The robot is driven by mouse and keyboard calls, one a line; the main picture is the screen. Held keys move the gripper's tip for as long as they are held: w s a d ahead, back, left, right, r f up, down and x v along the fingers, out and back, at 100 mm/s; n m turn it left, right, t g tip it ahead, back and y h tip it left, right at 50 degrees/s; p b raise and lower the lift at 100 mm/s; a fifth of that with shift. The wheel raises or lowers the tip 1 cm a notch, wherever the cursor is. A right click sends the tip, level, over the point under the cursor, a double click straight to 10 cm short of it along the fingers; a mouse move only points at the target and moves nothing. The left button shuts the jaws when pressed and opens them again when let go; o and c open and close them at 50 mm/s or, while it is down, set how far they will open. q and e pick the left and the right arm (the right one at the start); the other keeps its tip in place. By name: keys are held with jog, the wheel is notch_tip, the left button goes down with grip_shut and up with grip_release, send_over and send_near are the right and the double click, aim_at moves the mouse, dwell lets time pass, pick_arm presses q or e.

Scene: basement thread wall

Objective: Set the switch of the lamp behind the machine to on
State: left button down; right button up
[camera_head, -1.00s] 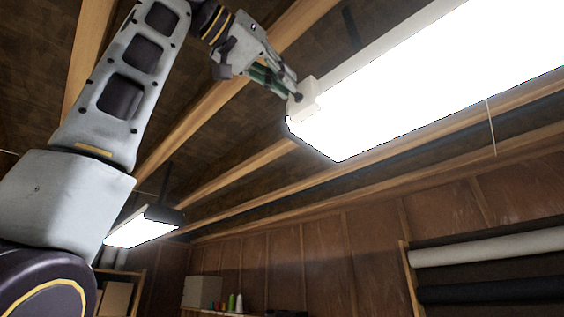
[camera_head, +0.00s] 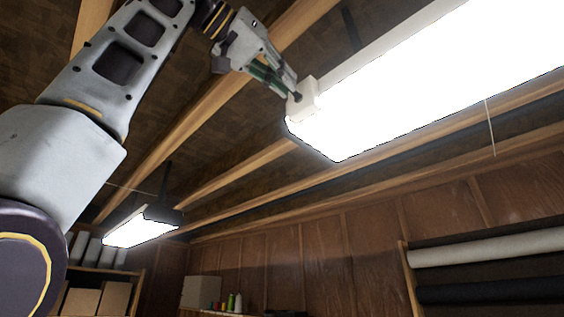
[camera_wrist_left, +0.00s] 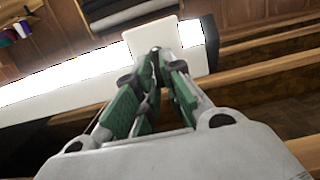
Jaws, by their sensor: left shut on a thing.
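The large ceiling lamp (camera_head: 430,85) is lit bright white and fills the upper right of the head view. It also shows lit in the left wrist view (camera_wrist_left: 60,84). A white switch box (camera_head: 308,92) sits on the lamp's near left end, and it shows ahead of the fingers in the wrist view (camera_wrist_left: 150,36). My left gripper (camera_head: 294,95) reaches up to this box. In the wrist view its green-padded fingers (camera_wrist_left: 156,56) close together at the box, shut on the small switch part there. The fingertips mostly hide that part, so its position cannot be read.
A second lit lamp (camera_head: 140,230) hangs farther back at the left. Wooden beams (camera_head: 235,80) run along the ceiling. A thin cord (camera_head: 491,128) hangs beside the large lamp. Fabric rolls (camera_head: 490,249) lie on a rack at the right.

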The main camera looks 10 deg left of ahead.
pick_arm(q)
jog(key=shift+r, duration=0.1)
jog(key=c, duration=1.5)
grip_release()
jog(key=v, duration=1.2)
